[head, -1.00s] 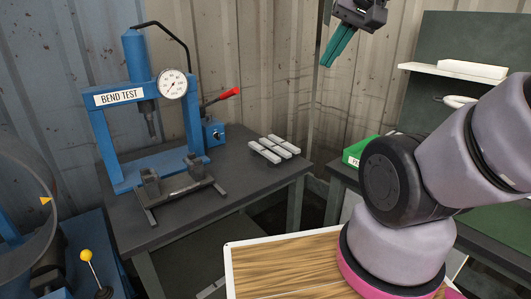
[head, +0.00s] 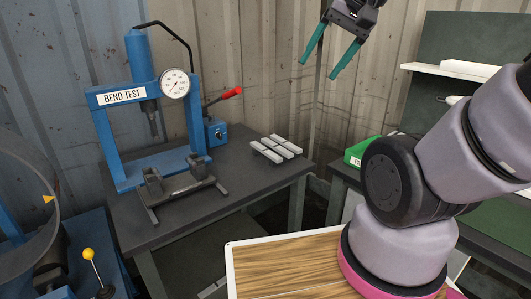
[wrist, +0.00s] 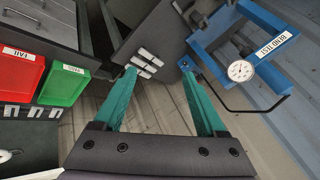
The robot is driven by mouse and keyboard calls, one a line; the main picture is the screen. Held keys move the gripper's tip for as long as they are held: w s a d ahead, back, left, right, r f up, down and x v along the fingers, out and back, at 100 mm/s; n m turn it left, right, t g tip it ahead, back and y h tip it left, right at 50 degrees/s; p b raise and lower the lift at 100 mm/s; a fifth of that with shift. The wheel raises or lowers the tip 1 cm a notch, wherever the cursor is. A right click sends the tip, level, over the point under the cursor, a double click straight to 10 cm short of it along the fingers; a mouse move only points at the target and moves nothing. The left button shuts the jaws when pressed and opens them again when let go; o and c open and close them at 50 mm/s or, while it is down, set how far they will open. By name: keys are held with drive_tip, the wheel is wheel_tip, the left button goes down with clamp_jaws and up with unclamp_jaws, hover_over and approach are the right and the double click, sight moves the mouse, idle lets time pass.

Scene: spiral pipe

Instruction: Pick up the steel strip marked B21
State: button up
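Three light grey steel strips (head: 275,148) lie side by side near the right end of the dark table. They also show in the wrist view (wrist: 145,63), between and beyond my fingertips. No marking on them is legible, so I cannot tell which is B21. My gripper (head: 317,70) hangs in the air above and to the right of the strips. Its two teal fingers are spread apart with nothing between them, as the wrist view (wrist: 158,71) also shows.
The blue bend test press (head: 125,125) with its dial gauge and red-handled lever (head: 222,97) stands left of the strips. A green bin (wrist: 66,82) and red bin (wrist: 22,75) sit on another bench, with several small grey pieces beside them. A wooden-topped board (head: 285,268) is in front.

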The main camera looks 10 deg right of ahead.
drive_tip(key=w+a+f+m+g+y, duration=0.1)
drive_tip(key=w+a+f+m+y, duration=0.5)
drive_tip(key=w, duration=0.4)
drive_tip(key=w+a+f+m+y, duration=0.4)
drive_tip(key=w+a+f+m, duration=0.1)
drive_tip(key=w+f+m, duration=0.3)
drive_tip(key=m+t+h, duration=0.7)
drive_tip(key=m, duration=0.5)
approach(267, 150)
drive_tip(key=shift+x, duration=4.1)
drive_tip(key=shift+s+a, duration=0.1)
drive_tip(key=shift+s, duration=0.05)
drive_tip(key=shift+c, duration=0.3)
